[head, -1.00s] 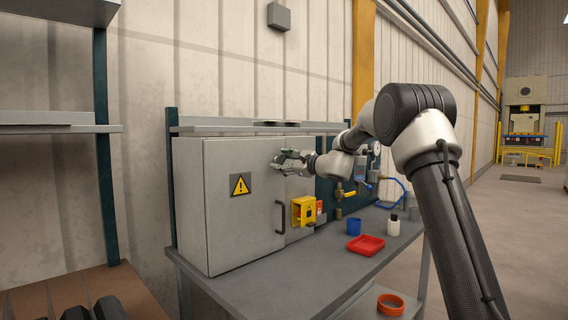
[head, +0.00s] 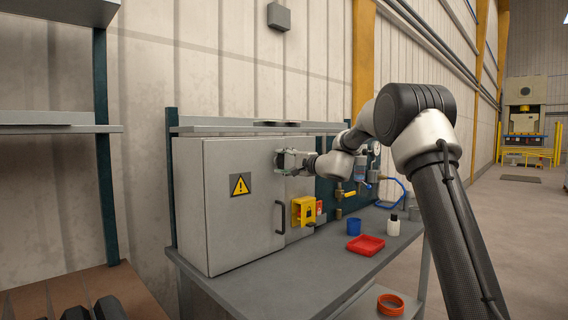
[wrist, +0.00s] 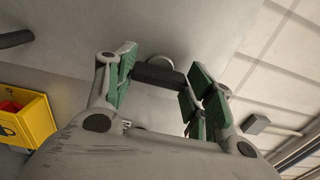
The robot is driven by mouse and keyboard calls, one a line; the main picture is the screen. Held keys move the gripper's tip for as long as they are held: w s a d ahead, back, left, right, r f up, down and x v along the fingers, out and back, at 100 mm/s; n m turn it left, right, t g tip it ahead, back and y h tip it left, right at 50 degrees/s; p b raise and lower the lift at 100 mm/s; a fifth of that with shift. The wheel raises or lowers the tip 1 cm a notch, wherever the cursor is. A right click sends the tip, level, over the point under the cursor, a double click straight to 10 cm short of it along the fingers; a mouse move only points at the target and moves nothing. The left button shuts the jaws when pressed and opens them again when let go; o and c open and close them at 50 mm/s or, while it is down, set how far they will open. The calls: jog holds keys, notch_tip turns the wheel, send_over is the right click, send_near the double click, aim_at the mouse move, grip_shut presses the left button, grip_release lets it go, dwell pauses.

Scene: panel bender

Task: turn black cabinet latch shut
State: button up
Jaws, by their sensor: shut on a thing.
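The grey cabinet (head: 230,215) stands on the bench with its door closed, and it has a yellow warning label and a dark pull handle (head: 280,217). My gripper (head: 283,160) is at the upper right of the cabinet door. In the wrist view my gripper (wrist: 162,73) has its green-padded fingers on either side of the black latch (wrist: 158,76), shut on it. A pale round base shows behind the latch. In the head view my gripper hides the latch.
A yellow box (head: 304,211) with a lock is right of the handle and shows in the wrist view (wrist: 28,118). A blue cup (head: 354,227), red tray (head: 366,245) and white bottle (head: 393,226) stand on the bench (head: 270,292). A shelf (head: 240,127) runs above the cabinet.

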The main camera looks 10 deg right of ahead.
jog(key=shift+n, duration=0.3)
jog(key=o, duration=1)
jog(key=v, duration=1.2)
jog(key=shift+a+f, duration=0.1)
